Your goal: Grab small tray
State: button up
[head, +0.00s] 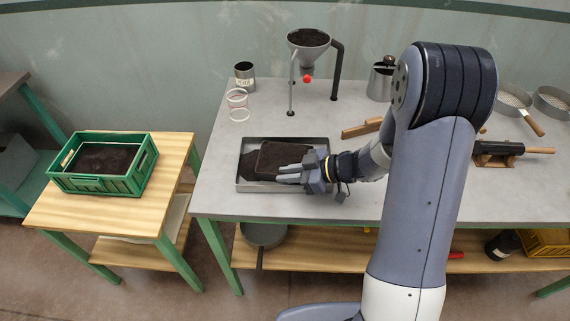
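A shallow grey metal tray (258,187) lies on the grey worktop, near its front left. It holds dark material that looks like soil, and a dark rectangular block or smaller tray (284,155) sits in its middle and right part. My gripper (281,173) is over the right half of the tray, with its fingers pointing left, in front of the dark rectangular piece. The gripper and wrist hide the tray's right front part. I cannot tell whether the fingers touch anything or how far apart they are.
A green crate (144,171) of soil stands on a lower wooden table at left. Behind the tray are a funnel (309,50) on a stand, a metal can (244,76) and clear rings (237,104). A wooden-handled tool (361,128) and sieves (513,97) lie right.

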jog(key=shift+w+a+f, duration=0.1)
jog(key=shift+a+f, duration=0.1)
jog(key=shift+a, duration=0.25)
grip_shut()
